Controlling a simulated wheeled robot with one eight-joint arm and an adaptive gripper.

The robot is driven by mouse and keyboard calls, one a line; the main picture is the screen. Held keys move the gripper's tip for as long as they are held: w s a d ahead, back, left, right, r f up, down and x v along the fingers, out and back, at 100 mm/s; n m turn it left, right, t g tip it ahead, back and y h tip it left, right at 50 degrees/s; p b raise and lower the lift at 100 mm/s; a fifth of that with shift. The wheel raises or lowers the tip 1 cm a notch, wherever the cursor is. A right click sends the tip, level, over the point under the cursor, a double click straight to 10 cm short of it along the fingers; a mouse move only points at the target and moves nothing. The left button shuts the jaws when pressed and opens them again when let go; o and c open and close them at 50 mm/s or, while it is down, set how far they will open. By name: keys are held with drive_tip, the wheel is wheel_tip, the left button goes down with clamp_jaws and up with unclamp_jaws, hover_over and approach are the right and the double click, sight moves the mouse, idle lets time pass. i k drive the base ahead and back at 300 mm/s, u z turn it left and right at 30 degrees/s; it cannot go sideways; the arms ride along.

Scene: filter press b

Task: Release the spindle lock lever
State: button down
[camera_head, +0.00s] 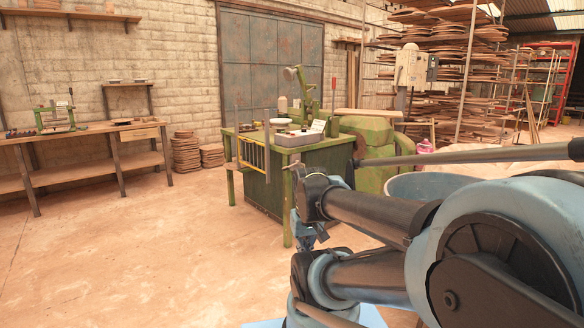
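A green machine (309,102) with an upright column stands at the back of a green workbench (264,187). A thin upright lever with a reddish grip (333,92) shows beside it. I cannot tell for certain which lever is the spindle lock lever. My arm is folded at the right, in front of the green workbench. My gripper (303,232) seems to be the blue end part by the workbench's front leg; its fingers are too unclear to read.
A wooden bench (90,130) lines the left wall. Stacked round boards (186,154) stand on the floor. The floor at left and centre is clear.

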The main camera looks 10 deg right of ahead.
sight(298, 162)
drive_tip(key=i, duration=1.95)
drive_tip(key=u, duration=0.75)
